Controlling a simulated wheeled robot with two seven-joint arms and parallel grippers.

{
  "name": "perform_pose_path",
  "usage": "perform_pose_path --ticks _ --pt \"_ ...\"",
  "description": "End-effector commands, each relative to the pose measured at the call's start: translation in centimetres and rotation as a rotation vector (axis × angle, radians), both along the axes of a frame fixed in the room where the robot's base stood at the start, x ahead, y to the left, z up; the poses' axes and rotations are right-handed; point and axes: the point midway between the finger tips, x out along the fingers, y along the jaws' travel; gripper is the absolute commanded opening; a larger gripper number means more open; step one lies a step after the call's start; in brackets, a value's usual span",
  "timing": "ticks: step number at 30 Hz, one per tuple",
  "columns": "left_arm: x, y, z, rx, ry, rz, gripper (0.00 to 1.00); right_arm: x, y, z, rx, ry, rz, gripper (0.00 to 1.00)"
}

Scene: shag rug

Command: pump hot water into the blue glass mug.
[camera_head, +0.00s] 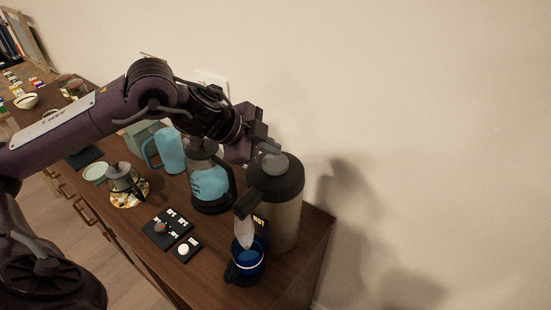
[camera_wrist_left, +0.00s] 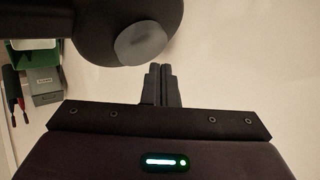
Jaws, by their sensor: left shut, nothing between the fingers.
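The pump flask (camera_head: 286,205) stands upright near the right end of the sideboard, with a beige body and dark lid. Its grey pump button (camera_head: 272,162) is on top and also shows in the left wrist view (camera_wrist_left: 140,43). The blue glass mug (camera_head: 247,262) stands below the flask's dark spout. A pale, translucent streak runs from the spout down into the mug; blue shows inside the mug. My left gripper (camera_head: 267,142) is shut and empty, its fingertips close by the button; in the left wrist view the fingertips (camera_wrist_left: 161,70) sit beside it. I cannot tell whether they touch. My right gripper is out of view.
A blue glass kettle (camera_head: 211,184) stands close left of the flask, with a light blue pitcher (camera_head: 171,151) behind it. A small glass pot (camera_head: 122,179) on a patterned mat and black label tiles (camera_head: 167,229) lie further left. The wall is close behind.

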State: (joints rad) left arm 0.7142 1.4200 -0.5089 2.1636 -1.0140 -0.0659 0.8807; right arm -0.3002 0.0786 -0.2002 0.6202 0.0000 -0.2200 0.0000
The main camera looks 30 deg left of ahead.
Motion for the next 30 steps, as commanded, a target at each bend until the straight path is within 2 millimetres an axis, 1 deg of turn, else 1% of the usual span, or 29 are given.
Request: perform_pose_path --ticks 1,3,13,15,30 --pt "0.0 0.0 0.7 0.000 -0.001 0.001 0.00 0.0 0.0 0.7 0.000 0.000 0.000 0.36" --pt "0.0 0.0 1.5 -0.001 -0.001 0.000 0.00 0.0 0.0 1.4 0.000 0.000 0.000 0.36" --pt "0.0 0.0 4.7 0.000 0.000 0.000 0.00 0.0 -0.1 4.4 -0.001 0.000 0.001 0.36" --pt "0.0 0.0 4.9 -0.001 0.001 0.000 0.00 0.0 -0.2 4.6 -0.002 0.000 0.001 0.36" --pt "0.0 0.0 4.7 0.000 0.000 0.000 0.00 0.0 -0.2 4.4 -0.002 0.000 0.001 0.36"
